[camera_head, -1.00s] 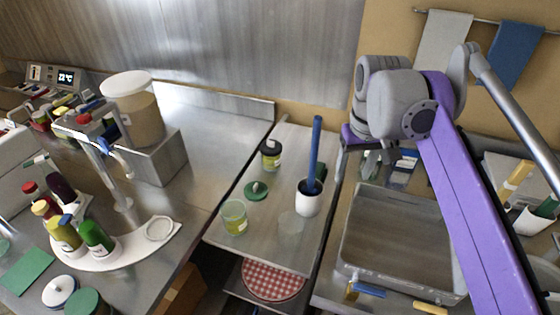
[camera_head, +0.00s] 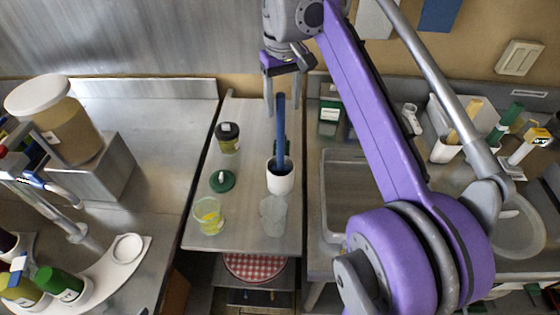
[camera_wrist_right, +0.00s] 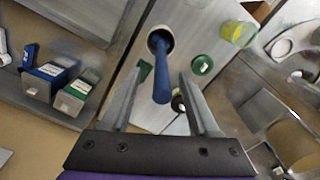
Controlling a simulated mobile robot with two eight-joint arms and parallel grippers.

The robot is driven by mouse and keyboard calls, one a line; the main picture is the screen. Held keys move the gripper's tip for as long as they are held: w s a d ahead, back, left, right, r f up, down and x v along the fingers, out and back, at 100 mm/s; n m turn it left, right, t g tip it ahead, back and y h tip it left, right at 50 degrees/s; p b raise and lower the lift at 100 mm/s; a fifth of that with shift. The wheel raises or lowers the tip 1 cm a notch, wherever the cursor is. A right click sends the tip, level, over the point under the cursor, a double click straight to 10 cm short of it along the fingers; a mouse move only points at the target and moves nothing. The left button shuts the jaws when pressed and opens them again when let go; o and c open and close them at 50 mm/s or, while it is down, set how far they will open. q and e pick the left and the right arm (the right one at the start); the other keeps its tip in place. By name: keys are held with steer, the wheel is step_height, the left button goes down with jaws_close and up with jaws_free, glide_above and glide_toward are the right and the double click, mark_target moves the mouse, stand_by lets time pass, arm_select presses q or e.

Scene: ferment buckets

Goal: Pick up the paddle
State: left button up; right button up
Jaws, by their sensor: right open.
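The paddle is a blue rod (camera_head: 281,130) standing nearly upright in a white cup (camera_head: 280,182) on the narrow steel table. Its lower end is hidden inside the cup. My right gripper (camera_head: 283,108) is open at the top of the rod, pointing down from the back. In the right wrist view the blue paddle (camera_wrist_right: 162,82) appears between the two open fingers (camera_wrist_right: 162,72), with gaps on both sides. I cannot tell how deep it reaches between them. My left gripper is not in view.
A dark-lidded jar (camera_head: 228,142), a green lid (camera_head: 222,181), a yellow-green glass (camera_head: 209,215) and a clear glass (camera_head: 274,215) stand near the cup. A steel basin (camera_head: 340,195) lies to the right. A large white-lidded container (camera_head: 55,115) stands left.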

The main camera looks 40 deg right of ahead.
mark_target(281, 118)
steer(key=f, duration=0.5)
steer(key=shift+w+a, duration=0.1)
steer(key=shift+w, duration=0.15)
jaws_close()
